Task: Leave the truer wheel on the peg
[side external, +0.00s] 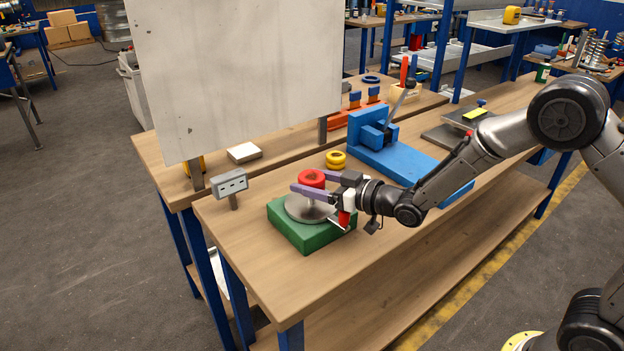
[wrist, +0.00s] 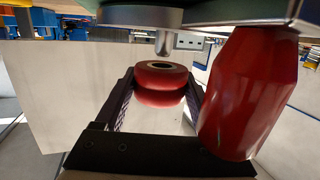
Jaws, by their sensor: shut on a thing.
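A red wheel (side external: 312,177) is held between the purple fingers of my gripper (side external: 306,182), above a grey disc (side external: 299,208) on a green base (side external: 299,235). The wrist view looks upside down. There the red wheel (wrist: 160,83) sits between the fingers, and its hole faces a short metal peg (wrist: 165,43) on the grey disc (wrist: 140,16). The wheel appears just off the peg's tip, roughly in line with it; I cannot tell the exact gap.
A red tapered part (wrist: 250,95) stands close beside my gripper, at the green base. A small grey display (side external: 231,184) stands at the left. A blue fixture (side external: 385,150) lies behind, and a large pale panel (side external: 240,75) rises at the back. The front bench top is clear.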

